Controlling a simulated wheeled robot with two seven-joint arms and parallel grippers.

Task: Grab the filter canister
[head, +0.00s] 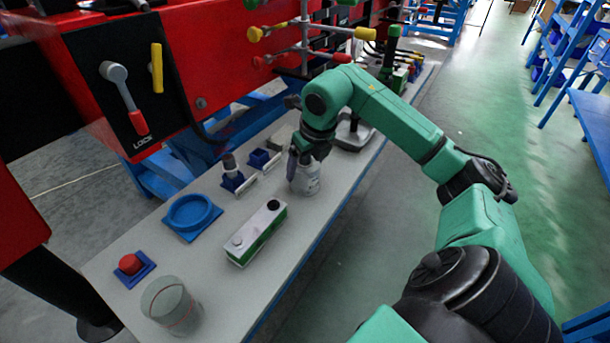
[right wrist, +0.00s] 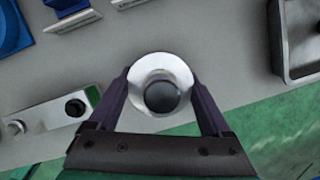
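The filter canister, a white-and-silver cylinder with a label (head: 308,182), stands upright on the grey bench top. In the right wrist view its round pale top with a dark central knob (right wrist: 161,96) lies between my two fingers. My right gripper (head: 304,160) reaches down to the canister from above; it also shows in the right wrist view (right wrist: 160,80), one dark finger on each side. Little or no gap shows between fingers and canister, and I cannot tell whether they press on it. The gripper hides part of the canister in the head view. My left gripper is out of view.
A white-and-green box (head: 257,233), a blue ring holder (head: 191,214), a red button (head: 131,264) and a clear cup (head: 170,304) stand nearer on the bench. A grey tray (head: 352,134) lies beyond the canister. A red machine with levers (head: 150,75) borders the bench at left.

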